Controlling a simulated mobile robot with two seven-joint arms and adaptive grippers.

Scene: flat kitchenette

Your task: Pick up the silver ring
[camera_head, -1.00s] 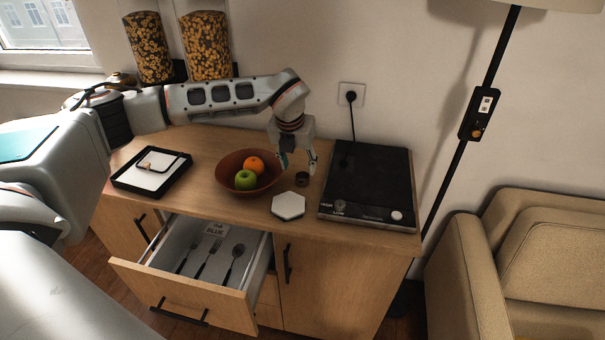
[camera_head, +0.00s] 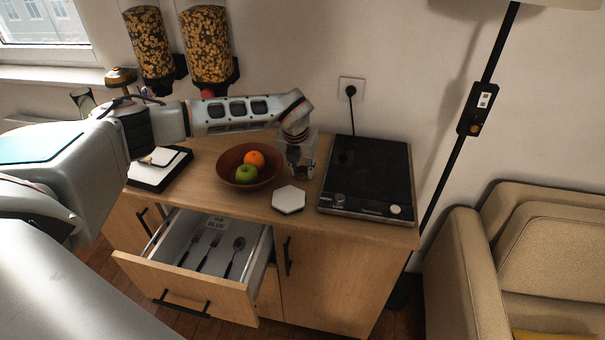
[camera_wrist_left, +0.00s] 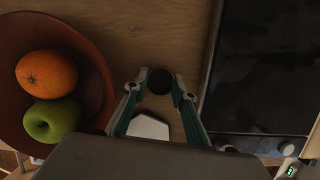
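The silver ring (camera_wrist_left: 160,82) shows in the left wrist view as a small, dark, round shape on the wooden counter (camera_wrist_left: 150,35). My left gripper (camera_wrist_left: 160,78) has a fingertip on either side of it. The fingers are apart by about the ring's width, and I cannot tell whether they touch it. In the head view my left gripper (camera_head: 300,172) points down at the counter between the fruit bowl and the cooktop, and it hides the ring. My right gripper is not in view.
A brown bowl (camera_head: 228,178) with an orange (camera_head: 254,158) and a green apple (camera_head: 247,175) stands left of the gripper. The black cooktop (camera_head: 370,175) is close on the right. A white hexagon (camera_head: 289,199) lies in front. The cutlery drawer (camera_head: 185,290) is open below.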

